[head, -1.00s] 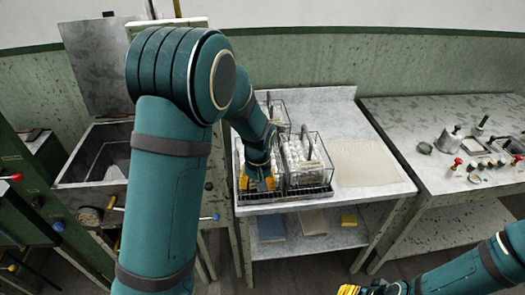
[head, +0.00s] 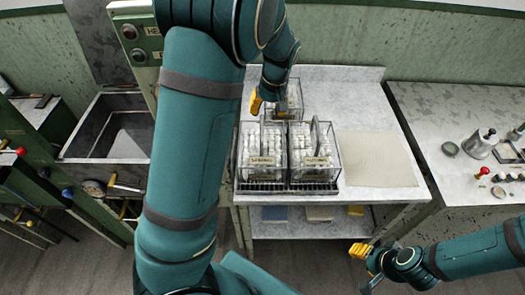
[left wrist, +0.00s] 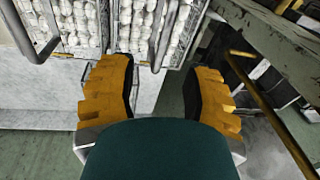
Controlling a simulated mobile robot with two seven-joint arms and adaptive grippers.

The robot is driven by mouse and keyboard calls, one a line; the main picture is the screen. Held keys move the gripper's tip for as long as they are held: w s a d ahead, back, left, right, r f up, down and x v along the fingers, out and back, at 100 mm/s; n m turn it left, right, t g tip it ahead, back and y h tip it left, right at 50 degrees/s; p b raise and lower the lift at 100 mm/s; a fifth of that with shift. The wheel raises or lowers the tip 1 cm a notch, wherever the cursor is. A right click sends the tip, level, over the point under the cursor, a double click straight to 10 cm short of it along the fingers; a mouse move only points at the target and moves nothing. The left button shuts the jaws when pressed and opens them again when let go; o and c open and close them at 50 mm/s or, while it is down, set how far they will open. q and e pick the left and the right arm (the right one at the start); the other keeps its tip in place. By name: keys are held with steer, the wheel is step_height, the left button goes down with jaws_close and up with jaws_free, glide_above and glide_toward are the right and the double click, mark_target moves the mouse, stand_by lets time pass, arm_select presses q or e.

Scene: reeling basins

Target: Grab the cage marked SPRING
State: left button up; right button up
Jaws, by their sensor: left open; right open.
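Three wire cages of white cocoons stand on the worktable in the head view: a front left cage (head: 262,148), a front right cage (head: 315,155) and a back cage (head: 290,108). The front two carry label plates and upright handles; the lettering is too small to read for sure. My left gripper (head: 256,104) is open and empty, above and behind the front left cage, beside the back cage. In the left wrist view its fingers (left wrist: 160,92) are spread, with cocoon-filled cages (left wrist: 135,25) and handle bars at the top. My right gripper (head: 362,264) is open and empty, low in front of the table.
The front cages stand on a dark rack (head: 262,187). A beige mat (head: 375,160) lies right of them. A metal basin (head: 112,130) is at the left, and a side table (head: 440,115) with small tools is at the right. A lower shelf (head: 335,228) holds folded items.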

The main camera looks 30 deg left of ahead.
mark_target(262, 125)
arm_select(q)
steer(key=shift+s+a+f, duration=0.1)
steer(key=shift+a+f, duration=0.15)
steer(key=shift+f, duration=1.05)
steer(key=shift+s+a+f, duration=0.1)
steer(key=shift+a+f, duration=0.2)
steer(key=shift+f, duration=1)
steer(key=shift+a+f, duration=0.25)
steer(key=shift+f, duration=1.05)
steer(key=shift+c, duration=0.4)
jaws_close()
